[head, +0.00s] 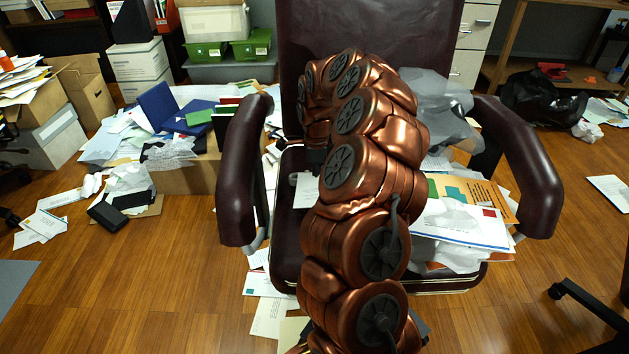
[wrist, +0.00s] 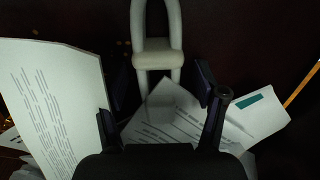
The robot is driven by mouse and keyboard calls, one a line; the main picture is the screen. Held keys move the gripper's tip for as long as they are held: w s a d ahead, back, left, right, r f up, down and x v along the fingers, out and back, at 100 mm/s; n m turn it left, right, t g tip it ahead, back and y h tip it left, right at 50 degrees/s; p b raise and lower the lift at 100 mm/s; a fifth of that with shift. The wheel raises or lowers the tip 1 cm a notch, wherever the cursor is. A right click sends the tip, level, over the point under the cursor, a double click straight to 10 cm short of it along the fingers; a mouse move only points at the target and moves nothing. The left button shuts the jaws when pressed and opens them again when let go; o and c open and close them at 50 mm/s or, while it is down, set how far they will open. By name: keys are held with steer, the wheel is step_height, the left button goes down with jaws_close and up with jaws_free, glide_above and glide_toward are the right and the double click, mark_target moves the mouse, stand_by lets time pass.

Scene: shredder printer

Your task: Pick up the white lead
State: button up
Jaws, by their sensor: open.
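In the wrist view a white lead (wrist: 157,59), bent in a loop with a thicker band across it, lies at the top centre. My gripper (wrist: 163,82) is open, with one dark finger on each side of the lead's lower end. I cannot tell whether either finger touches it. In the head view my copper-coloured arm reaches over the chair and hides the gripper. I cannot make out the lead there.
A dark red office chair (head: 289,230) stands in front of me, its armrests on both sides of my arm. Papers and envelopes (head: 459,224) lie on its seat. Papers, a cardboard box (head: 187,180) and several storage boxes clutter the left. Wooden floor (head: 150,290) shows at front left.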

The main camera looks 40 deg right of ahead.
steer(key=c, duration=1.3)
